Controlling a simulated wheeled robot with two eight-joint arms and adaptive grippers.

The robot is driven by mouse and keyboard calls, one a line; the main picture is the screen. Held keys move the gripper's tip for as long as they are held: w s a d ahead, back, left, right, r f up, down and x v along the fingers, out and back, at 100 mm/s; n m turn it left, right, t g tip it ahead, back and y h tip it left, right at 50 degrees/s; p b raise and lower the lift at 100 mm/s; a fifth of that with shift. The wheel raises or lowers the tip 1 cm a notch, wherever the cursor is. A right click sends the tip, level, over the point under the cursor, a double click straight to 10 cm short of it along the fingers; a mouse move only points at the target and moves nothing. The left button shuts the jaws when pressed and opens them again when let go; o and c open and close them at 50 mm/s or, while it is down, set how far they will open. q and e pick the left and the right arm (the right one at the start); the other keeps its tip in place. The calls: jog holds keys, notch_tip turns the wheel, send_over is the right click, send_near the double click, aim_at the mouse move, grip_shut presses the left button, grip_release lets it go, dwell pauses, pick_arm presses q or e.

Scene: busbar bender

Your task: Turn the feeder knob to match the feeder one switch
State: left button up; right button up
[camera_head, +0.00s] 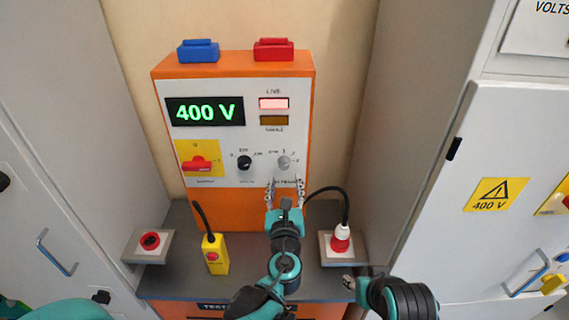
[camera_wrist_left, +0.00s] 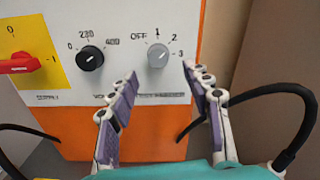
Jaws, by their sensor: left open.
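The grey selector knob (camera_head: 284,162), marked OFF, 1, 2 and 3, sits on the white panel of the orange test unit. It also shows in the wrist view (camera_wrist_left: 158,54); its pointer seems to face up near 1, but is hard to read. My left gripper (camera_head: 285,184) is open and empty just below the knob in the head view. In the wrist view its fingers (camera_wrist_left: 160,70) stand either side, apart from the knob. My right gripper (camera_head: 350,281) is low at the right, its jaws unclear. I cannot tell which switch is feeder one.
A black voltage knob (camera_head: 244,162) and a red switch (camera_head: 197,163) sit left of the grey knob. The display (camera_head: 205,111) reads 400 V.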

aim_at(284, 167)
pick_arm(q)
jog(key=w+b, duration=0.1)
jog(key=w, duration=0.5)
jog(key=shift+w+a, duration=0.1)
jog(key=shift+w, duration=0.25)
grip_shut()
